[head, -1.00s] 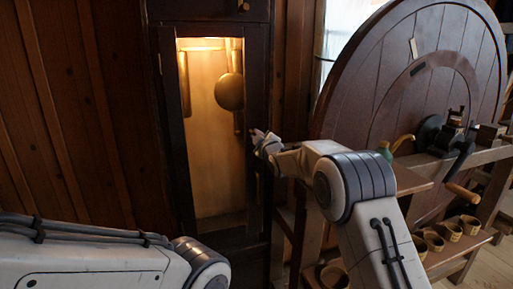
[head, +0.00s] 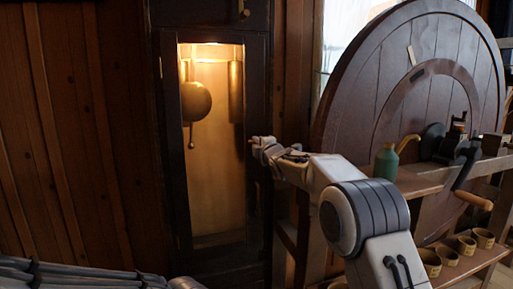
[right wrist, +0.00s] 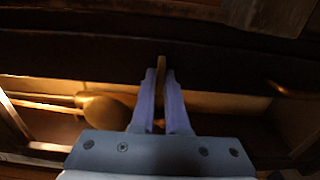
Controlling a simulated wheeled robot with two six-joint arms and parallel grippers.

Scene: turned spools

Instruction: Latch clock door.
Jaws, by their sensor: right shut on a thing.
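The tall dark clock stands against the wall, and its glazed door (head: 257,92) looks closed or nearly so; I cannot tell if it is flush. Behind the glass hang a brass pendulum (head: 196,101) and a weight (head: 235,90). My right gripper (head: 257,141) is at the door's right edge. In the right wrist view its fingers (right wrist: 160,85) are shut on a thin brass piece (right wrist: 161,63), seemingly the latch. In the head view the latch is hidden by the fingers. My left gripper is out of view; only part of my left arm shows bottom left.
A large round wooden wheel (head: 440,60) stands right of the clock. Several small wooden cups (head: 466,245) sit on a lower shelf.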

